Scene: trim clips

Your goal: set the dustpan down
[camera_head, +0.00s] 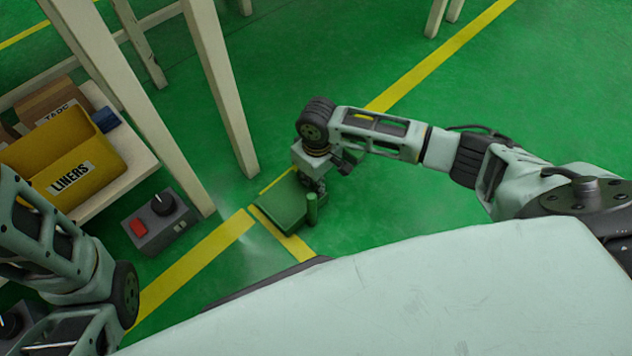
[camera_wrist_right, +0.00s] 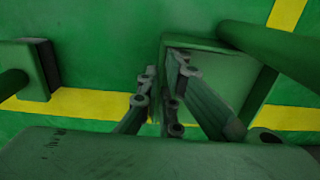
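The green dustpan (camera_head: 280,205) is low over or on the green floor in the head view, across yellow floor tape; I cannot tell whether it touches the floor. My right gripper (camera_head: 314,182) is right at the dustpan's upper right edge, pointing down. In the right wrist view the gripper's fingers (camera_wrist_right: 163,95) reach in front of the green dustpan (camera_wrist_right: 235,75), with a narrow gap between them. Whether they clamp it is not clear. My left arm enters at lower left, its fingers out of sight.
A grey control box (camera_head: 158,222) with a red button is on the floor to the left. A yellow LINERS bin (camera_head: 65,165) sits on a low shelf beside pale table legs (camera_head: 222,90). Floor beyond is open.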

